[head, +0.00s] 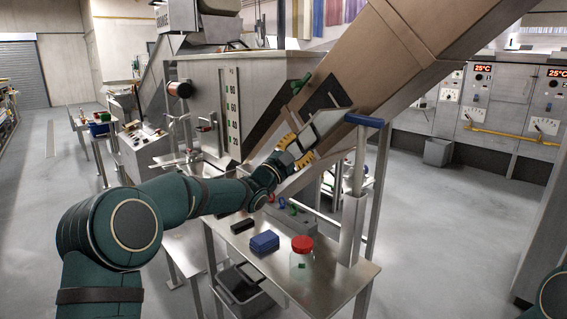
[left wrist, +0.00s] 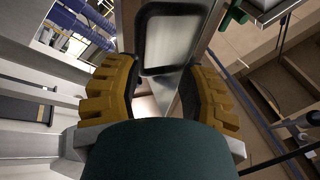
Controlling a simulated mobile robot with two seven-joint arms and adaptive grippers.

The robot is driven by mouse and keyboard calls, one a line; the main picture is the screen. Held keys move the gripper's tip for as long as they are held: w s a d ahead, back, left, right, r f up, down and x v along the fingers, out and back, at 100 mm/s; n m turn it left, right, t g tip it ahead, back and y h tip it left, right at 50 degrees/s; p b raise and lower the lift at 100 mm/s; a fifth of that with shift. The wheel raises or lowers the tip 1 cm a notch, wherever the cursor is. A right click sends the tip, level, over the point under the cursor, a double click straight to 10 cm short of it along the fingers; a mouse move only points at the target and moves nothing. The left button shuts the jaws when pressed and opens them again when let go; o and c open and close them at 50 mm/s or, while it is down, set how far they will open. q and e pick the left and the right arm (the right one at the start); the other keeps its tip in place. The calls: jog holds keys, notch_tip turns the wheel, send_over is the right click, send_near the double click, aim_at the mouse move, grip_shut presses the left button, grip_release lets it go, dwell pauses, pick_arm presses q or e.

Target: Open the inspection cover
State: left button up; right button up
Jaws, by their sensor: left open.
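The inspection cover (head: 327,119) is a light grey panel with a dark rim on the sloping brown chute (head: 385,62). It appears tilted out, just below a dark patch (head: 322,94) in the chute side that looks like an opening. My left gripper (head: 295,152) is just below and left of the cover, with its yellow fingers apart. In the left wrist view, the cover (left wrist: 174,40) lies ahead, between and beyond the open fingers (left wrist: 163,95). Whether a finger touches it is unclear. My right gripper is out of view.
A green handle (head: 300,84) sits on the chute above the cover. A blue-topped post (head: 363,121) stands right of the cover. Open floor lies to the right.

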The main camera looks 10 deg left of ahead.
pick_arm(q)
jog(key=v, duration=0.7)
jog(key=shift+s, duration=0.25)
jog(key=shift+a+f, duration=0.1)
jog(key=shift+f, duration=0.05)
